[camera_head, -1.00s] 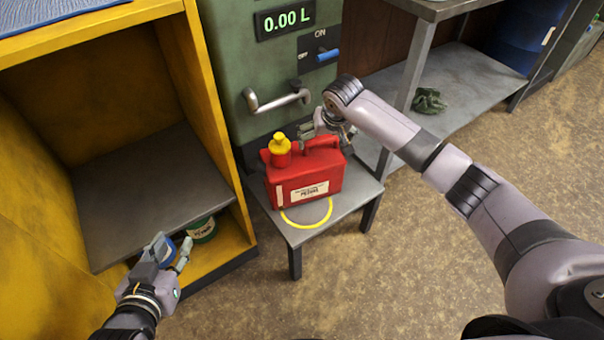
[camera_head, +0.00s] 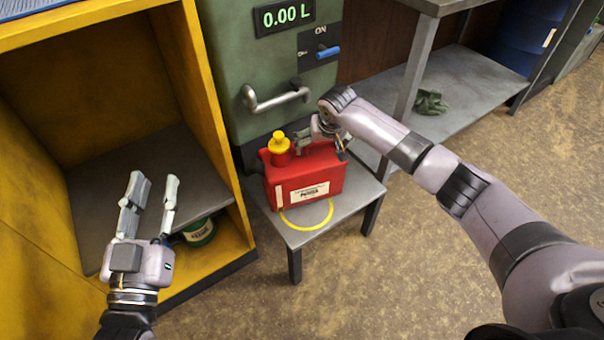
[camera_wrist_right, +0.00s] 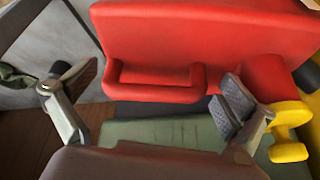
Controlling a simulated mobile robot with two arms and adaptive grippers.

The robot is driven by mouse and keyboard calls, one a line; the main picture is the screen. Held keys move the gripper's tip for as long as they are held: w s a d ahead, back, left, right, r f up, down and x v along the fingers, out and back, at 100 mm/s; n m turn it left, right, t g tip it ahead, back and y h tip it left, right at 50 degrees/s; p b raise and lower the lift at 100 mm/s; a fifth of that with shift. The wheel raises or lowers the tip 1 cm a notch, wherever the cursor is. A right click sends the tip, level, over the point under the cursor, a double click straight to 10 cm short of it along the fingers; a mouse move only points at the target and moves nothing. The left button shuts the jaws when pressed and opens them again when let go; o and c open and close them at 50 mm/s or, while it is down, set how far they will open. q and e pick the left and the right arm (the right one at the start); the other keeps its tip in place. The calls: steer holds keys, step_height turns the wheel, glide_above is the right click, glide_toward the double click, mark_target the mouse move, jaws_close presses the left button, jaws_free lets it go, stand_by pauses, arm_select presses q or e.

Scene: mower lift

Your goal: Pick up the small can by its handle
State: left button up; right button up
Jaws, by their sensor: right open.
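The small red can (camera_head: 305,178) with a yellow cap (camera_head: 279,143) and a white label stands upright on a small grey stand. My right gripper (camera_head: 322,142) is over the top of the can at its handle side. In the right wrist view the can's handle (camera_wrist_right: 155,92) lies between the two spread fingers of my right gripper (camera_wrist_right: 150,95), with a gap on each side. My left gripper (camera_head: 152,195) is open and empty, in front of the yellow cabinet's shelf. Its fingers point away from me.
The yellow cabinet (camera_head: 215,130) with a grey shelf stands at the left, with a green tin (camera_head: 200,232) low inside. A green pump with a bent metal handle (camera_head: 275,98) rises behind the can. A grey bench (camera_head: 465,90) holds a dark green cloth (camera_head: 431,103). Floor at front is clear.

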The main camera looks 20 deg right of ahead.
steer(key=c, duration=2.3)
jaws_close()
steer(key=shift+w+r, duration=0.2)
